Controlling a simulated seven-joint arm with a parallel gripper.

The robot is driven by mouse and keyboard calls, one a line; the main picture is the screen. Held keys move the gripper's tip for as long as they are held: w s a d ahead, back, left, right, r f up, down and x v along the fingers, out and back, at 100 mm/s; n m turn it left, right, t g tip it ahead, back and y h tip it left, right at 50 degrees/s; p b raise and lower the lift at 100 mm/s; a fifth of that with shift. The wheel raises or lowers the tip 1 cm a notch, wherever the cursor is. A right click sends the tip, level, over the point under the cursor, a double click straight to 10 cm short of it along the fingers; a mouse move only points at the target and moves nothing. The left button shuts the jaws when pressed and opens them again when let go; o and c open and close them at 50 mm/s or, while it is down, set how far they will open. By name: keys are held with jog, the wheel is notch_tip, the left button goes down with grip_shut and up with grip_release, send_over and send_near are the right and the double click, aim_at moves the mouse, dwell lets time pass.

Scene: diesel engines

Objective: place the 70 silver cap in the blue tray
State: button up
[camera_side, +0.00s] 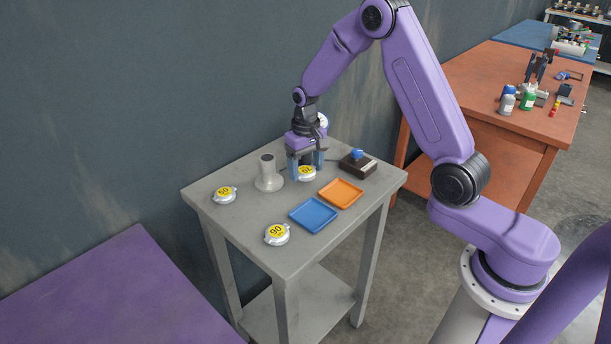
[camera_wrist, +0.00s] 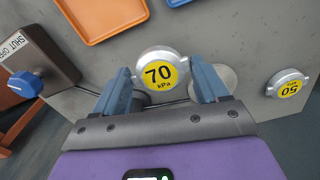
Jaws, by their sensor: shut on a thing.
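The silver cap with a yellow "70 kPa" label (camera_wrist: 163,74) is between the two blue-grey fingers of my gripper (camera_wrist: 165,84) in the wrist view. In the side view my gripper (camera_side: 306,168) points down over the back of the grey table, shut on this cap (camera_side: 307,174). I cannot tell whether the cap touches the table. The blue tray (camera_side: 313,215) lies in front of the gripper and looks empty. Only its edge shows at the top of the wrist view (camera_wrist: 177,2).
An orange tray (camera_side: 340,193) lies beside the blue one. A silver 50 cap (camera_side: 225,195) and a 90 cap (camera_side: 277,235) sit on the grey table (camera_side: 245,225). A grey pedestal (camera_side: 268,176) stands left of the gripper. A shut-off box with blue knob (camera_side: 357,164) is right.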

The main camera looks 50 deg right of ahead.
aim_at(305, 170)
jog(key=shift+f, duration=1.6)
jog(key=shift+f, duration=0.15)
jog(key=o, duration=1.7)
jog(key=shift+c, duration=0.2)
